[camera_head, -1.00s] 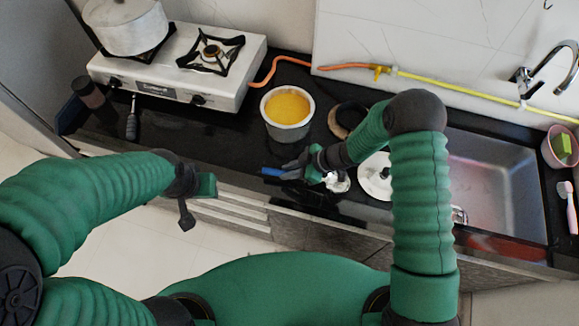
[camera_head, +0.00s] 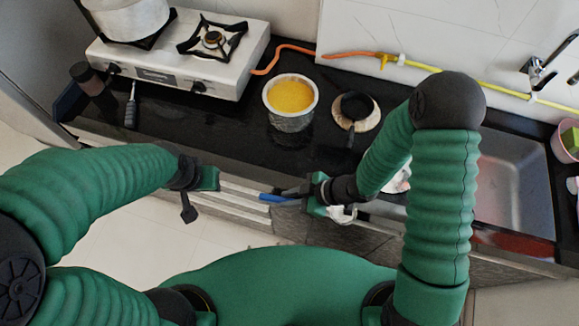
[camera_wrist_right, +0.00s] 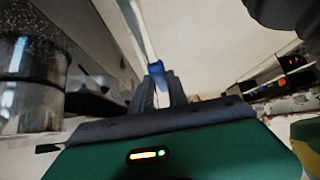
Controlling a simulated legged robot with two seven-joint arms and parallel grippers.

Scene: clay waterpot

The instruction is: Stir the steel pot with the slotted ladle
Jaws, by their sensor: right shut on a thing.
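The steel pot (camera_head: 292,122) stands upright on the black counter with yellow-orange contents (camera_head: 290,95). My right gripper (camera_head: 291,191) is shut on a thin utensil with a blue part (camera_head: 271,197), apparently the slotted ladle, in front of the pot and apart from it. In the right wrist view the blue part (camera_wrist_right: 156,68) sits at the fingertips (camera_wrist_right: 158,92), with a pale shaft beyond it. Its slotted end cannot be made out. My left gripper (camera_head: 197,190) hangs in front of the counter, holding nothing that I can see; its jaw opening is unclear.
A white gas stove (camera_head: 180,70) with a large pot (camera_head: 128,18) stands at the back left. A small black pan (camera_head: 356,106) rests on a round trivet right of the steel pot. The sink (camera_head: 515,185) is at the right.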

